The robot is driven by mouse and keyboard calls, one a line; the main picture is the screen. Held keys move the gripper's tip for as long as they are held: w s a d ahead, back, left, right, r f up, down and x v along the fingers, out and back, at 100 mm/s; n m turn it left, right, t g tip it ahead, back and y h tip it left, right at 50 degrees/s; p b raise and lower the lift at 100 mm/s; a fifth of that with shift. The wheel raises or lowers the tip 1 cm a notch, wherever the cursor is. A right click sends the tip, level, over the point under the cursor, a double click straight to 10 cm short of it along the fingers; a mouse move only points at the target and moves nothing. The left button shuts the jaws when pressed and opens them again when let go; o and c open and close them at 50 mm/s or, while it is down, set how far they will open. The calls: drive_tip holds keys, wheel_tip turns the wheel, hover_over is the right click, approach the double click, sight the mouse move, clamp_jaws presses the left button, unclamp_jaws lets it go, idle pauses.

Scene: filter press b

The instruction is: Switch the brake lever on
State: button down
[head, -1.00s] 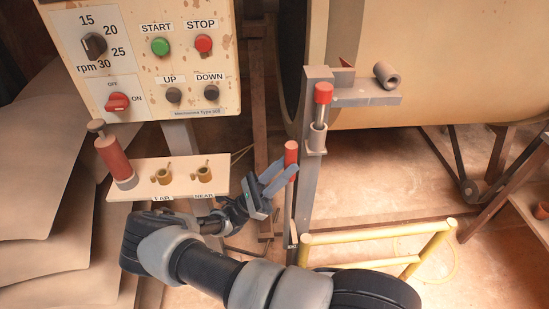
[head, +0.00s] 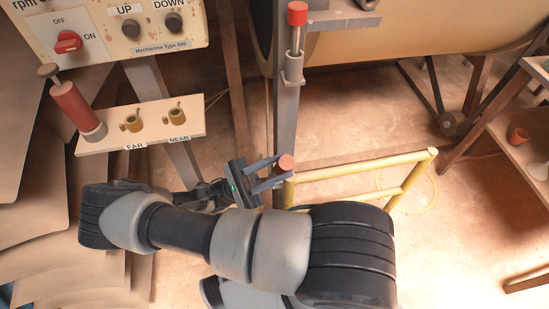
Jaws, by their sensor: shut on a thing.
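The brake lever (head: 286,161), as I take it, is a rod with a red grip beside the grey post (head: 287,110). I see its round end almost head-on, tilted towards me, and its shaft is mostly hidden. My gripper (head: 281,168) is shut on the lever near its red end, with one finger on each side. My arm crosses the lower part of the view and hides the lever's base.
A second red-topped rod (head: 297,15) stands in a bracket on the post. A yellow rail (head: 360,168) stands to the right of my gripper.

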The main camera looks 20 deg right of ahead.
drive_tip(key=shift+s+a+f, duration=0.1)
drive_tip(key=shift+s+f, duration=0.15)
drive_tip(key=shift+f, duration=0.05)
drive_tip(key=c, duration=1.5)
unclamp_jaws()
drive_tip(key=shift+o, duration=0.2)
drive_tip(key=b+v, duration=0.6)
drive_tip(key=v, duration=0.6)
drive_tip(key=shift+b, duration=0.4)
drive_tip(key=shift+r, duration=0.1)
